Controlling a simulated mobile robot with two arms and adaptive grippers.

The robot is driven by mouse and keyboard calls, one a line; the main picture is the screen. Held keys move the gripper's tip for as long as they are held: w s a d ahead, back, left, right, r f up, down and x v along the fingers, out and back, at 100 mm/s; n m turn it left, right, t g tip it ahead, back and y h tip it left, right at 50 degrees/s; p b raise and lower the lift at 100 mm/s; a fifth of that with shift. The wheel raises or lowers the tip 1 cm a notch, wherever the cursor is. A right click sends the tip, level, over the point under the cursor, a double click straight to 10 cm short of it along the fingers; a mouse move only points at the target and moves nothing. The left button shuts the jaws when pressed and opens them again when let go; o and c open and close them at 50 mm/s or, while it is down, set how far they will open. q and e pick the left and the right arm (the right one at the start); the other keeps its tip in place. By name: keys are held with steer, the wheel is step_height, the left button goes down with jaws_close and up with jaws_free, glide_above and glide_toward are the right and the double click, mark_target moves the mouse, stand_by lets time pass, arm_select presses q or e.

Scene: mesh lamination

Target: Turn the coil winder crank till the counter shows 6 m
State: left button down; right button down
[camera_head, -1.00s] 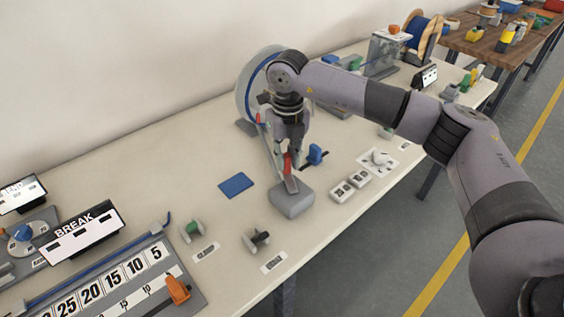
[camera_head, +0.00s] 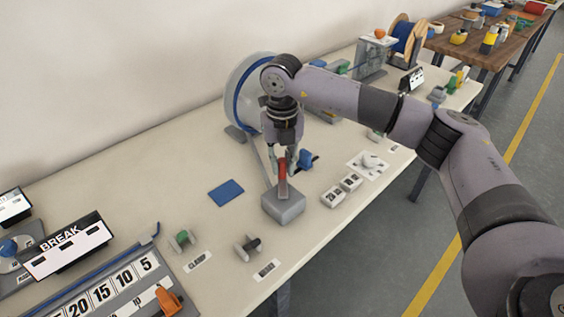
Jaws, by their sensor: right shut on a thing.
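The coil winder's large pale wheel with a blue band (camera_head: 237,92) stands at the back against the wall, partly hidden behind my right arm. A grey block (camera_head: 283,207) in front of it carries a short grey crank arm (camera_head: 283,188) with a red handle (camera_head: 282,170). My right gripper (camera_head: 283,157) points down, shut on the red handle from above. The fingers hide the handle's upper part. I cannot make out a counter reading in metres. My left gripper is not in view.
A blue pad (camera_head: 226,192) lies left of the block. A blue clamp-like piece (camera_head: 305,160) and white labelled blocks (camera_head: 342,190) are to its right. The table's middle left is clear.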

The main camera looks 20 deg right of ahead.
steer(key=c, duration=1.5)
jaws_free()
step_height(320, 180, up, 12)
steer(key=shift+r, duration=0.1)
